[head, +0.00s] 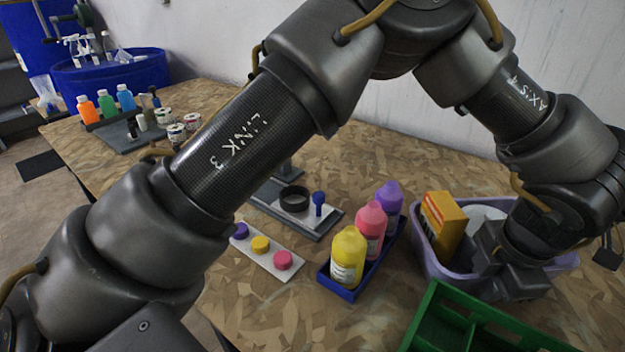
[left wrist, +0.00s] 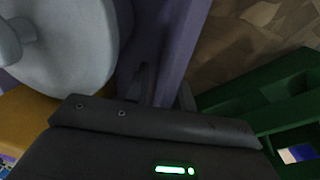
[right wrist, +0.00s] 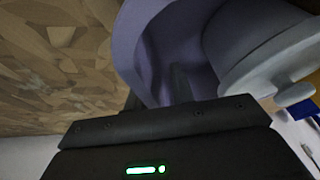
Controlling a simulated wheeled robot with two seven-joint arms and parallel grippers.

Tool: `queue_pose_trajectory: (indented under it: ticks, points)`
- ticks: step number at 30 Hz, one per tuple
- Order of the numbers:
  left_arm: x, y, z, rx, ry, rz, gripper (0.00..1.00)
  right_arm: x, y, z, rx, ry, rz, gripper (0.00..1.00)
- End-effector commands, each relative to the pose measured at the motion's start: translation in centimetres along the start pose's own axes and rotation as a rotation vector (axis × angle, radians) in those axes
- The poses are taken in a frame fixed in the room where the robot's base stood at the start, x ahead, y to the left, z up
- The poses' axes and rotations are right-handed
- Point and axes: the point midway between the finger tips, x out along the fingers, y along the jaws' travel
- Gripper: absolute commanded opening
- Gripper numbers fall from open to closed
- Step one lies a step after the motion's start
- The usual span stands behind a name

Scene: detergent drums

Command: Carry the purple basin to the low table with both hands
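The purple basin (head: 427,262) is at the right of the wood-chip table in the head view. A yellow-orange box (head: 443,225) and a pale round container (head: 487,215) are inside it. My left gripper (head: 487,265) is at the basin's near wall. In the left wrist view the basin wall (left wrist: 180,50) runs between its fingers, which look closed on it. In the right wrist view the basin wall (right wrist: 150,45) runs between my right gripper's fingers (right wrist: 157,92), which also look closed on it. Whether the basin is lifted is unclear. I cannot make out the low table.
A green divided crate (head: 450,325) is close in front of the basin. A blue tray (head: 345,292) with yellow, pink and purple bottles is left of it. Further left are a strip with coloured caps (head: 262,246) and a grey board (head: 325,225). A blue tub (head: 110,75) stands far left.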

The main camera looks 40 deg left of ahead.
Motion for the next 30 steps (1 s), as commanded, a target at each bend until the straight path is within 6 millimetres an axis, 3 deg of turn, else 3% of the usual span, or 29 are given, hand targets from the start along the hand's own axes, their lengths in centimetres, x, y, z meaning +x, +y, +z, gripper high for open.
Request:
queue_pose_trajectory:
  ticks: [8,21,30]
  points:
    - [-0.7,0.1,0.0,-0.001,0.0,0.001,0.24,0.0,0.1,0.0,0.001,0.0,0.002,0.24]
    - [-9.1,0.1,0.0,-0.002,-0.002,0.002,0.24,0.0,0.1,0.0,0.001,0.0,0.002,0.24]
    - [-11.9,0.0,0.0,-0.001,-0.001,0.001,0.24,0.0,0.1,0.0,0.001,0.0,0.002,0.24]
